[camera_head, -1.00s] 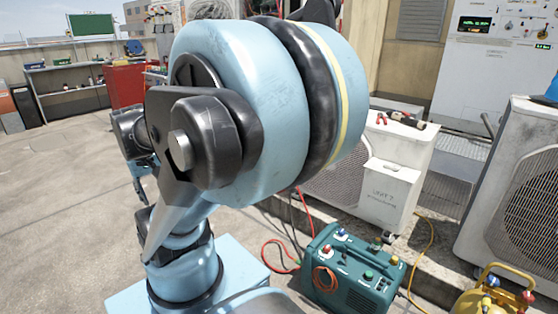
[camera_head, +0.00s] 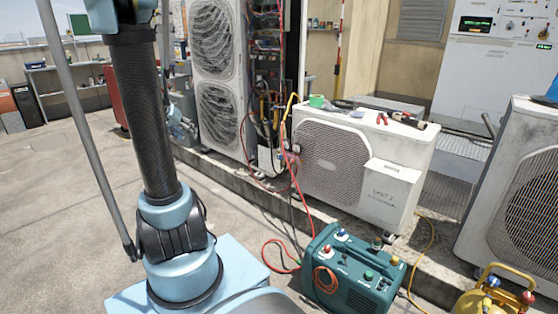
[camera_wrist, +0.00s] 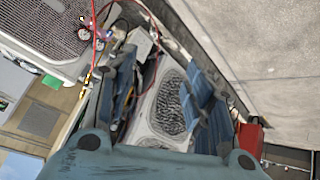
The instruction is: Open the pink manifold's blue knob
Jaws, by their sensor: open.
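The small manifold with round gauges (camera_wrist: 84,33) and a pinkish body shows at the upper left in the wrist view, beside a white condenser. In the head view, gauges and red hoses (camera_head: 291,158) hang at the left end of the unit 2 condenser. The manifold is too small there to make out its body, and I cannot pick out its blue knob in either view. My gripper (camera_wrist: 160,78) shows in the wrist view with its two blue fingers spread apart and nothing between them. It is apart from the manifold.
The unit 2 condenser (camera_head: 333,157) stands on a raised ledge with tools on top. A tall twin-fan condenser (camera_head: 214,75) is left of it. A teal machine (camera_head: 350,275) and a yellow cylinder (camera_head: 492,299) stand in front. Hoses lie on the floor. The left floor is open.

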